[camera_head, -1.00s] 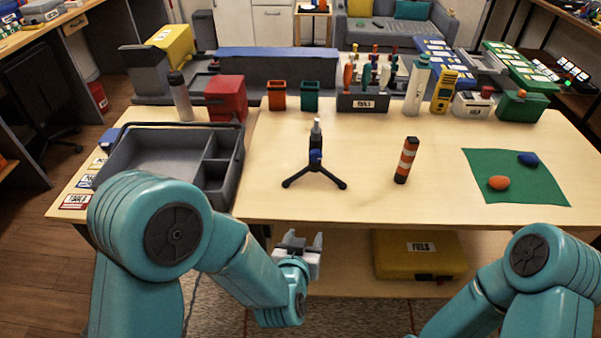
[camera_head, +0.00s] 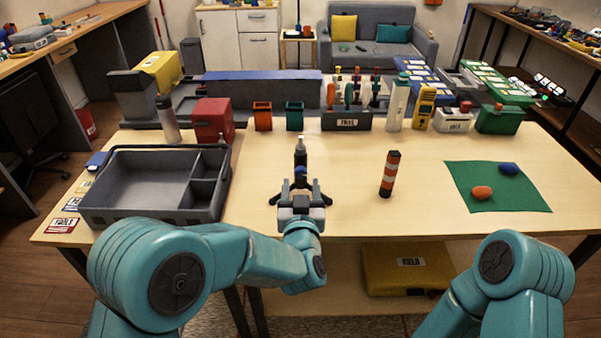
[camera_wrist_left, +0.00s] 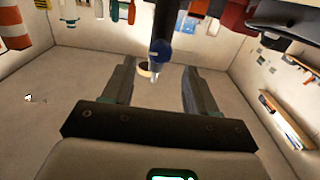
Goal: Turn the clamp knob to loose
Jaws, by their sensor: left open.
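A small black tripod stand (camera_head: 300,158) with a light tip stands upright on the table, left of the centre. Its legs are partly hidden behind my left gripper in the head view. The blue clamp knob (camera_wrist_left: 161,50) shows on the dark post in the wrist view, which looks upside down. My left gripper (camera_head: 301,187) is open and empty in front of the stand. In the wrist view its two fingers (camera_wrist_left: 157,75) are spread, with the knob between and just beyond their tips. I cannot tell whether they touch it. My right gripper is out of view.
A grey divided tray (camera_head: 145,180) lies to the left. An orange-and-black striped cylinder (camera_head: 389,174) stands right of the stand. A green mat (camera_head: 520,195) with an orange and a blue lump lies further right. Bins and a tool holder (camera_head: 346,122) line the back.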

